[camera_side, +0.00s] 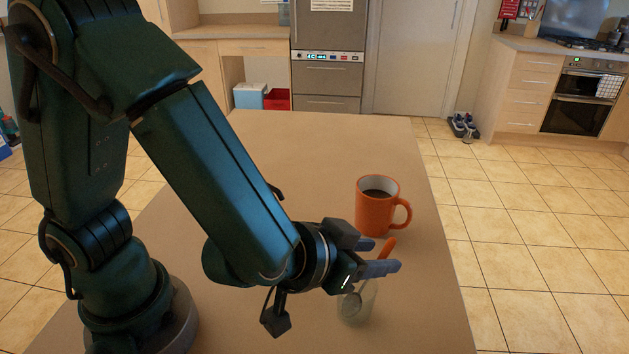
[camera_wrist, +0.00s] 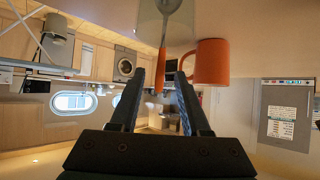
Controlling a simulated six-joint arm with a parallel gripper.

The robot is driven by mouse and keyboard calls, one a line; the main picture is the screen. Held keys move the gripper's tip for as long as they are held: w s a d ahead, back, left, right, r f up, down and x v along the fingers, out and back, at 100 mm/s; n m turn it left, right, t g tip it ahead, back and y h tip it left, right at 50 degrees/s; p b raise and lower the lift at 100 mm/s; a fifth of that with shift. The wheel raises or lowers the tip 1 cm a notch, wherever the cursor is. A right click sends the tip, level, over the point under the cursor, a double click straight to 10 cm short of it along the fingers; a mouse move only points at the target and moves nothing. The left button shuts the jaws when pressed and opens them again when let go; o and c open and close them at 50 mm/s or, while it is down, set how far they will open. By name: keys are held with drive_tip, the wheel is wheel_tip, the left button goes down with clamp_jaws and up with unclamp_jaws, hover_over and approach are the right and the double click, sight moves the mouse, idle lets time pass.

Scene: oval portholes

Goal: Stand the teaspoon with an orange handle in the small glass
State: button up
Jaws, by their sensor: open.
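The teaspoon's orange handle (camera_side: 387,248) sticks up above the small clear glass (camera_side: 369,303), and its metal bowl is low inside the glass. The spoon leans to the right against the rim. My gripper (camera_side: 388,257) is open beside the handle, just above the glass. In the wrist view the picture is upside down; the orange handle (camera_wrist: 161,66) shows between the two spread fingertips of my gripper (camera_wrist: 160,76), with gaps on both sides. The glass (camera_wrist: 150,22) shows at the top edge there, partly cut off.
An orange mug (camera_side: 374,211) of dark drink stands on the table behind the glass; it also shows in the wrist view (camera_wrist: 212,62). The table's right edge (camera_side: 446,250) is close to the mug. The table (camera_side: 310,150) is clear towards the back.

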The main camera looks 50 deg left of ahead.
drive_tip(key=v, duration=0.3)
drive_tip(key=shift+r, duration=0.1)
wheel_tip(320, 180, up, 7)
drive_tip(key=shift+w, duration=0.1)
idle(0.8)
drive_tip(key=s+a+n+g+y, duration=0.1)
drive_tip(key=a+n, duration=0.1)
drive_tip(key=a, duration=0.3)
drive_tip(key=a+n+g+y, duration=0.1)
drive_tip(key=a+n, duration=0.1)
drive_tip(key=a, duration=0.3)
drive_tip(key=s+a+r+n+y, duration=0.1)
drive_tip(key=a+n+y, duration=0.1)
drive_tip(key=a, duration=0.3)
drive_tip(key=shift+s+a+r+n+g, duration=0.15)
drive_tip(key=shift+s+n+g, duration=0.15)
drive_tip(key=shift+n+g, duration=0.1)
drive_tip(key=s+d+f+m+g+h, duration=0.2)
drive_tip(key=s+d+m+g+h, duration=0.1)
drive_tip(key=s+m, duration=0.3)
drive_tip(key=shift+s+d+f+h, duration=0.3)
drive_tip(key=shift+s+d+h, duration=0.2)
drive_tip(key=shift+s, duration=0.5)
